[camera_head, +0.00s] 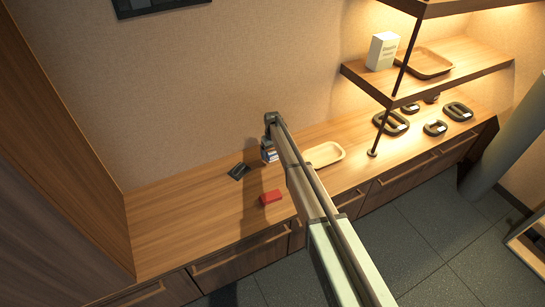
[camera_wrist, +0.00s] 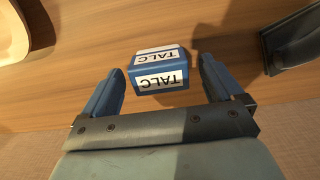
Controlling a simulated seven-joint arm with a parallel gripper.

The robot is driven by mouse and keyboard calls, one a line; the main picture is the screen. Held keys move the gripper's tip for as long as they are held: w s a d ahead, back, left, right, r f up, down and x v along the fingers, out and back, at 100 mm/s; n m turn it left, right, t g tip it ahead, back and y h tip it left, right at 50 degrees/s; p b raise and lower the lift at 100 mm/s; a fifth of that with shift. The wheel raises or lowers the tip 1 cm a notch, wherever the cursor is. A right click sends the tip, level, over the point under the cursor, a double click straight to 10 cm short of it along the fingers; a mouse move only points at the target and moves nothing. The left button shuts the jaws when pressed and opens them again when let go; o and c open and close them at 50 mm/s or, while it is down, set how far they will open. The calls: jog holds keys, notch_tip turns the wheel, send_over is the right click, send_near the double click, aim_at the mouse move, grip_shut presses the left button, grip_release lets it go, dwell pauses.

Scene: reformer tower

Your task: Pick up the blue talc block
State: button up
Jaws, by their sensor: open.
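The blue talc block (camera_wrist: 160,69) has white labels reading TALC and sits on the wooden counter. In the wrist view it lies between and a little beyond the two blue fingertips of my open gripper (camera_wrist: 160,78). I see no finger clearly touching it. In the head view the block (camera_head: 270,155) shows only in part, beneath the end of my gripper (camera_head: 269,146), and my arm hides some of it.
A red block (camera_head: 271,197) and a dark object (camera_head: 238,171) lie on the counter (camera_head: 170,215) near the talc block. A wooden tray (camera_head: 324,154) is to the right. Several dark rings, a shelf post (camera_head: 375,140) and shelves stand farther right. The left counter is clear.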

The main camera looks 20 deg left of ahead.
jog(key=shift+f, duration=0.5)
jog(key=shift+c, duration=0.2)
jog(key=c, duration=1)
